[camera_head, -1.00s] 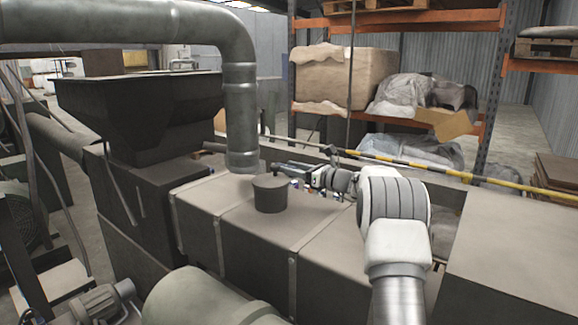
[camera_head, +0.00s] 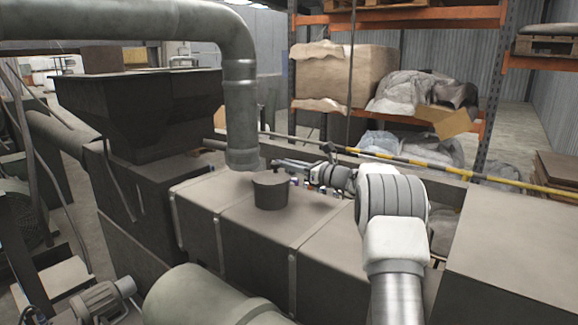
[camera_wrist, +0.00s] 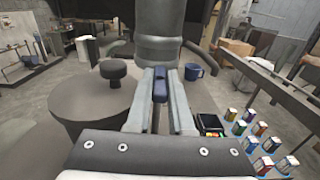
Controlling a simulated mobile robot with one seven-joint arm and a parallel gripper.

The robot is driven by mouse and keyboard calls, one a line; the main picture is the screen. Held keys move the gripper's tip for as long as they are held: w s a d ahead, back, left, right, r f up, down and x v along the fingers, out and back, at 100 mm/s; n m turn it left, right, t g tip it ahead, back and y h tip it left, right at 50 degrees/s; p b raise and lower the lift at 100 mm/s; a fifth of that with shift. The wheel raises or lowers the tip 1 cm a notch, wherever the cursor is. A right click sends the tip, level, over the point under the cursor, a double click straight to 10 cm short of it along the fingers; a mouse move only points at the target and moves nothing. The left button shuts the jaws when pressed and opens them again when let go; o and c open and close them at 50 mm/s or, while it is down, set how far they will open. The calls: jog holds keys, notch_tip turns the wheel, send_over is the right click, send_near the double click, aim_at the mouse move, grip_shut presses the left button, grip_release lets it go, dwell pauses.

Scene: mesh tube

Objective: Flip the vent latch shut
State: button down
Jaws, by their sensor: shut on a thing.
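My gripper (camera_wrist: 160,74) is shut on a small dark blue piece (camera_wrist: 160,88) between its two long grey fingers. The piece may be the vent latch's lever, but its base and hinge are hidden. In the head view my gripper (camera_head: 277,164) reaches left over the machine's top, just behind a short dark round stub (camera_head: 270,191). The latch cannot be made out there. In the wrist view the stub (camera_wrist: 75,107) is left of the fingers, with a dark knob (camera_wrist: 113,68) near them.
A thick grey pipe (camera_head: 241,115) comes down close to my gripper; it stands straight ahead in the wrist view (camera_wrist: 159,45). A blue mug (camera_wrist: 193,72) is right of the fingertips. Several small coloured boxes (camera_wrist: 250,133) and a black tray (camera_wrist: 209,123) lie at the right.

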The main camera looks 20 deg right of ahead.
jog(key=shift+f+h+b, duration=0.1)
jog(key=shift+h+b, duration=0.2)
jog(key=shift+b, duration=0.25)
jog(key=m+h+b, duration=0.1)
jog(key=b, duration=0.1)
jog(key=m+t+h+b, duration=0.1)
jog(key=b, duration=0.1)
jog(key=m+t+h+b, duration=0.1)
jog(key=h+b, duration=0.1)
jog(key=b, duration=0.1)
jog(key=shift+a+f, duration=0.2)
jog(key=shift+f, duration=0.05)
jog(key=m+h+b, duration=0.2)
jog(key=b, duration=0.2)
jog(key=shift+r+t+h, duration=0.1)
jog(key=shift+t+h, duration=0.2)
jog(key=shift+t, duration=0.1)
jog(key=shift+a+b, duration=0.1)
jog(key=shift+b, duration=0.5)
jog(key=shift+r+m+h+b, duration=0.25)
jog(key=shift+m+h+b, duration=0.25)
jog(key=shift+h+b, duration=0.3)
jog(key=c, duration=0.8)
grip_release()
jog(key=shift+r+y+p, duration=0.15)
jog(key=shift+y+p, duration=0.15)
jog(key=shift+p, duration=0.6)
